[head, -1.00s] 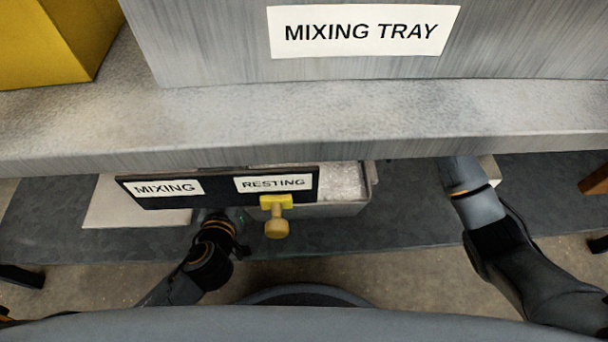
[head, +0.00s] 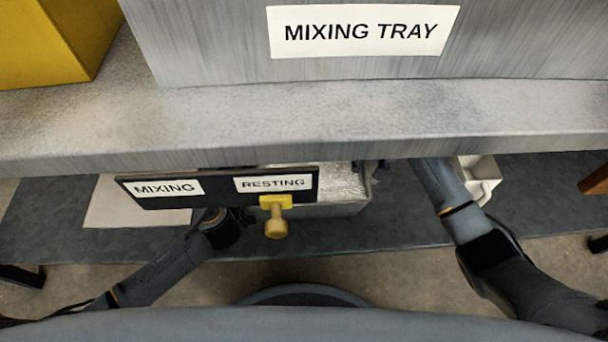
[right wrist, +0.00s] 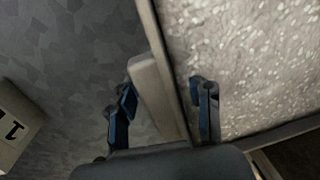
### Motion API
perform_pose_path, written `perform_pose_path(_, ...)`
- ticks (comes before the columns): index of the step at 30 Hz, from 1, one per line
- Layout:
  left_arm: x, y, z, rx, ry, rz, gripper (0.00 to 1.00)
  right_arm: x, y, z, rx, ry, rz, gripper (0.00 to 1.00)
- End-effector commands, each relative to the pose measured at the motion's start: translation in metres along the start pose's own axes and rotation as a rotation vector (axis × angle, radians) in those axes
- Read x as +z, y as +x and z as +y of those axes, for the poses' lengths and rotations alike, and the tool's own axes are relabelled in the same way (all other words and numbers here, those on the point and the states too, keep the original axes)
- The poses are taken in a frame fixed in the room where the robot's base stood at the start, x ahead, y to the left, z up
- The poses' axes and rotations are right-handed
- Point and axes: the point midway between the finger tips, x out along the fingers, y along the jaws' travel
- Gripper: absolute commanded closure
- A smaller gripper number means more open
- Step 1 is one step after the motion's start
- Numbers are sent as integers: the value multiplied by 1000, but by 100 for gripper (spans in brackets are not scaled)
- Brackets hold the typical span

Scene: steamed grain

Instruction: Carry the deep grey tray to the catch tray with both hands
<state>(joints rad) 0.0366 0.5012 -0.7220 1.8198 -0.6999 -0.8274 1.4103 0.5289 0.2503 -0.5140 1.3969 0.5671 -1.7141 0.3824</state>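The deep grey tray (head: 340,209) shows partly below the bench edge in the head view, filled with pale, grainy material. A panel and the bench hide much of it. In the right wrist view its rim (right wrist: 170,58) and a bar-like handle (right wrist: 156,92) run between the fingers of my right gripper (right wrist: 164,108). That gripper is open, with one finger outside the handle and the other over the grain side. My left arm reaches behind the panel near the tray's left part; its gripper fingers are hidden. I cannot identify the catch tray.
A black panel (head: 219,190) labelled MIXING and RESTING, with a yellow knob (head: 276,226), hangs below the bench edge (head: 300,140). The bench bears a large metal box (head: 210,50) labelled MIXING TRAY and a yellow block (head: 45,40). A white container (head: 484,172) stands at right.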

Motion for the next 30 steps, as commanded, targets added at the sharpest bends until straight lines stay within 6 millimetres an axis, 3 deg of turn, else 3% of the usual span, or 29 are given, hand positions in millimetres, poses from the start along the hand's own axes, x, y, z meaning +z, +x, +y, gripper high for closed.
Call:
perform_pose_path(1, 0, 0, 0, 0, 0, 0, 67, 0, 0, 0, 0, 0, 0, 67)
perform_pose_path(6, 0, 0, 0, 0, 0, 0, 100, 0, 0, 0, 0, 0, 0, 100)
perform_pose_path(29, 0, 0, -1, -1, -1, 0, 100, 0, 0, 4, 11, 2, -1, 100)
perform_pose_path(30, -7, 0, 1, 2, -2, 13, 100, -3, -5, 4, 8, 1, 7, 100)
